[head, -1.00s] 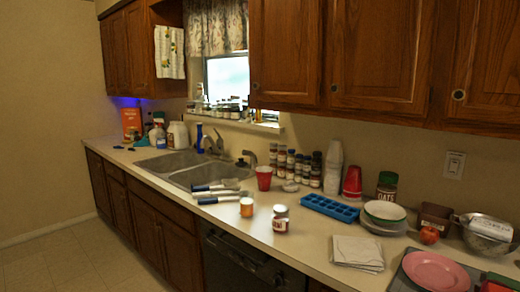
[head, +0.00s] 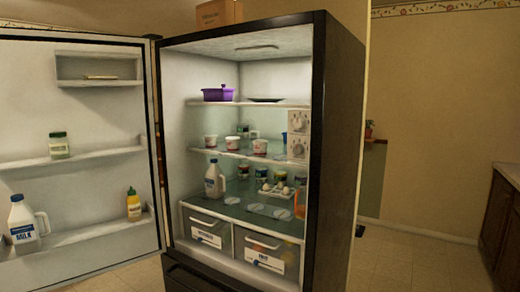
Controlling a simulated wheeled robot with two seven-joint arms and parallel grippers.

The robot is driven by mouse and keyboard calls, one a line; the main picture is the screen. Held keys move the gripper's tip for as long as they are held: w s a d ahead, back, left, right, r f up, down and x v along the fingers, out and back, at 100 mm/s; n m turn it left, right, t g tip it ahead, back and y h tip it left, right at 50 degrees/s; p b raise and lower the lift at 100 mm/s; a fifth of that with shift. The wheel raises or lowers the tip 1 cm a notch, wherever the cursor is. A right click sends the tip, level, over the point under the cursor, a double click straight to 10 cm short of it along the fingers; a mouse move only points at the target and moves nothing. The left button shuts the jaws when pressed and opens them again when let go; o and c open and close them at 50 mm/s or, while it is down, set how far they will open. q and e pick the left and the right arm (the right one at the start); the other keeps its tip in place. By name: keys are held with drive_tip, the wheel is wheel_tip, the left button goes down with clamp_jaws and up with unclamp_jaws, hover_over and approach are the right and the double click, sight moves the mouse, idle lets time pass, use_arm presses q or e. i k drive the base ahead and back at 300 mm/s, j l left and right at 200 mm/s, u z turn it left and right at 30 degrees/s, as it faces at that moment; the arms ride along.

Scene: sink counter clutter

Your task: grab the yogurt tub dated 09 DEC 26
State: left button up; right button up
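Several small white tubs stand on the middle shelf of the open fridge. One tub (head: 210,141) is at the left, one tub (head: 232,143) is near the centre and another tub (head: 259,147) is further right. The tubs have coloured bands or labels. Any date print is too small to read, so I cannot tell which one bears 09 DEC 26, or whether all are yogurt. More small containers stand behind them, partly hidden. Neither of my grippers is in view.
The fridge door (head: 80,215) is swung open to the left, holding a milk jug (head: 24,222), a mustard bottle (head: 133,205) and a jar (head: 59,146). A purple pot (head: 219,93) is on the top shelf. Another jug (head: 214,180) and an egg carton (head: 273,191) stand lower. Floor shows at right.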

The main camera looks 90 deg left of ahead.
sight(260, 146)
drive_tip(key=u, duration=2.8)
